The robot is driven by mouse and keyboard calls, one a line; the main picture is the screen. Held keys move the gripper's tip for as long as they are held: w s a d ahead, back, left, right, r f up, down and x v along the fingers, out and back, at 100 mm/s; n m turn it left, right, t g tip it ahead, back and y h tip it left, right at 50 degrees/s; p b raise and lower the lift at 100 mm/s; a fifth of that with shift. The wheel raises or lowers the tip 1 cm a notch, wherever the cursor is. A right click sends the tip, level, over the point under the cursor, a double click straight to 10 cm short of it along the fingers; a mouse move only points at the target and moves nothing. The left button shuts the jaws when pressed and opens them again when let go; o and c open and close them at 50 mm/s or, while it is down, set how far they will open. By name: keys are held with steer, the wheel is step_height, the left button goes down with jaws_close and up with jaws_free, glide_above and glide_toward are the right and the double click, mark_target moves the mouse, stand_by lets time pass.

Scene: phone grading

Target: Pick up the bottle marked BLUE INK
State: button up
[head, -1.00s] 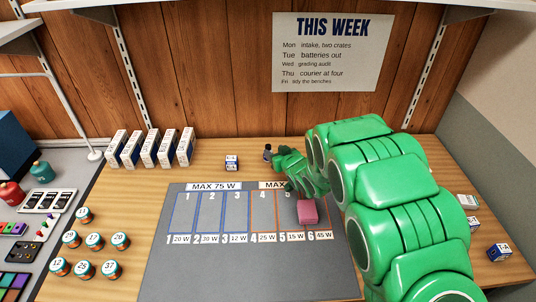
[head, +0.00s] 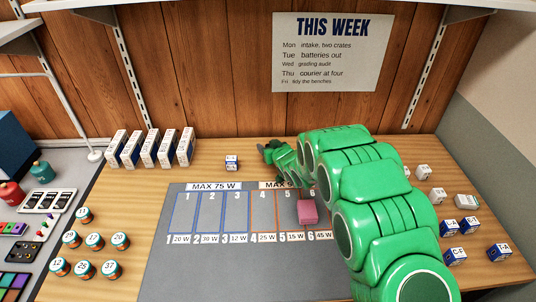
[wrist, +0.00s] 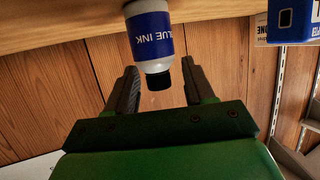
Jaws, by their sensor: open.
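The bottle marked BLUE INK (wrist: 152,38) shows upside down at the top middle of the wrist view. It has a white body, a blue label and a black cap. My gripper (wrist: 157,74) is open, with its two fingers apart. In the picture the cap lies between the finger tips, with a gap on both sides; I cannot tell the depth. In the head view my gripper (head: 266,150) is near the back of the bench, and the bottle cannot be made out there.
A blue and white box (wrist: 291,20) is at the upper right of the wrist view. White boxes (head: 150,148) stand at the back left. A small labelled box (head: 232,163) sits left of my gripper. A grey mat (head: 185,265) holds a pink block (head: 307,212). Boxes (head: 466,202) lie at right.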

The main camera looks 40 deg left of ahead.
jaws_close()
steer(key=shift+r, duration=0.15)
steer(key=shift+r, duration=0.25)
steer(key=r, duration=0.3)
steer(key=shift+s+d+r, duration=0.1)
steer(key=shift+d, duration=0.1)
steer(key=s+d+r, duration=0.8)
steer(key=d+r, duration=0.1)
steer(key=d, duration=0.1)
steer(key=shift+s+d, duration=0.2)
steer(key=shift+d, duration=0.1)
